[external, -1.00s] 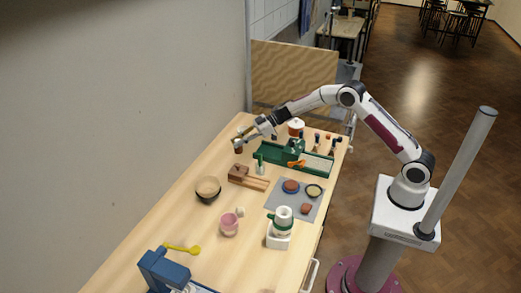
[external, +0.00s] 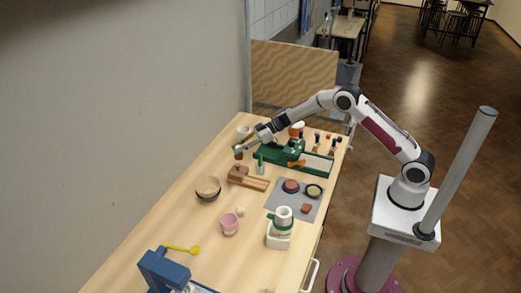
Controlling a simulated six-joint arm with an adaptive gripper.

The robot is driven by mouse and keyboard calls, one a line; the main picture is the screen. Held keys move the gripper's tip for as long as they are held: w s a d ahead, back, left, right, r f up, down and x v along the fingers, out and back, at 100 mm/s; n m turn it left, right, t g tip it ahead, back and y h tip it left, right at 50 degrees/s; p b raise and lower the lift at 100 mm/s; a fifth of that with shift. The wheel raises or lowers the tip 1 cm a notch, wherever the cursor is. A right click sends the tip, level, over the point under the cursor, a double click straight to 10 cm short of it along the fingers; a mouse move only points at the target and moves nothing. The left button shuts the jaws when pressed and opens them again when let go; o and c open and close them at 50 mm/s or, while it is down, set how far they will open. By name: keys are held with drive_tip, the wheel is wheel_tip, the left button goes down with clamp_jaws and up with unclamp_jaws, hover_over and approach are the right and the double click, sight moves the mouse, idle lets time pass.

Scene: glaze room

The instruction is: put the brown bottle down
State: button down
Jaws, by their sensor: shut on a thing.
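The brown bottle (external: 238,156) is small and dark in the external view, near the wall at the far part of the wooden table. My gripper (external: 239,149) is shut on it from above. The bottle looks upright, and its upper part is hidden by the fingers. I cannot tell whether its base touches the table (external: 190,215).
A white cup (external: 243,132) stands just behind the gripper. A wooden block with handles (external: 239,173) lies in front, and a small green bottle (external: 260,165) and a green tray (external: 318,168) are to the right. A dark-sided bowl (external: 208,195) is nearer the camera.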

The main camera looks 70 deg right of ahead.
drive_tip(key=c, duration=1.8)
unclamp_jaws()
drive_tip(key=shift+f, duration=0.1)
drive_tip(key=shift+c, duration=0.2)
drive_tip(key=shift+d+r, duration=0.1)
drive_tip(key=shift+r, duration=0.1)
drive_tip(key=v, duration=1.1)
drive_tip(key=shift+s+d, duration=0.25)
drive_tip(key=shift+s, duration=0.15)
drive_tip(key=shift+r, duration=0.1)
